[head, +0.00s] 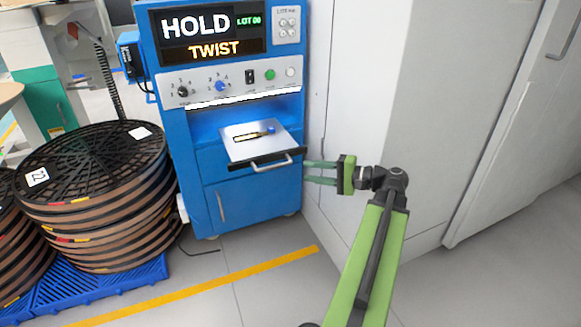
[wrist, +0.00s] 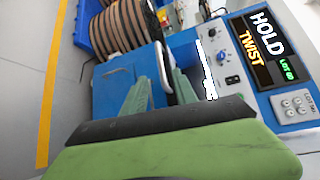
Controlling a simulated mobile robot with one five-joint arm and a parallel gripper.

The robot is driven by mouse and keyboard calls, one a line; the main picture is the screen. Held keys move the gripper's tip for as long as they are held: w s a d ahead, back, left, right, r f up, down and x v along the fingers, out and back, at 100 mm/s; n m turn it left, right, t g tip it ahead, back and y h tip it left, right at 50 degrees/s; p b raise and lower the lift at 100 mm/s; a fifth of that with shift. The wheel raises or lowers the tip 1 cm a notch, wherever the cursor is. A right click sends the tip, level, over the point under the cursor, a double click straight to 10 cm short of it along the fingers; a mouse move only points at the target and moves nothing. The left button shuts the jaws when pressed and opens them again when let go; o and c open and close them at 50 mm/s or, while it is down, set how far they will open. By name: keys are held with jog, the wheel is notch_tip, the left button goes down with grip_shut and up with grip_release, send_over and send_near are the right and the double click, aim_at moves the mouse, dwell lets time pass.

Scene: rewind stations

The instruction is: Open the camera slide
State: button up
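The camera slide (head: 250,147) is a pale tray with a dark front edge, sticking out of the recess in the blue machine. A small dark and yellow item with a blue end (head: 254,135) lies on it. The slide's grey bar handle (head: 272,164) runs along its front. My gripper (head: 306,171) is open, its two green fingers apart, just right of the handle's right end in the head view. In the wrist view my gripper (wrist: 160,82) shows a pale edge between the fingertips. I cannot tell whether the fingers touch the handle.
The blue machine (head: 255,195) has a screen reading HOLD TWIST and a knob panel (head: 235,82). Stacked reels (head: 95,200) stand on a blue pallet at left. A pale cabinet wall (head: 365,100) is close on the right. Floor in front is clear.

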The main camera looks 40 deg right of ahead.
jog(key=v, duration=0.4)
dwell(0.3)
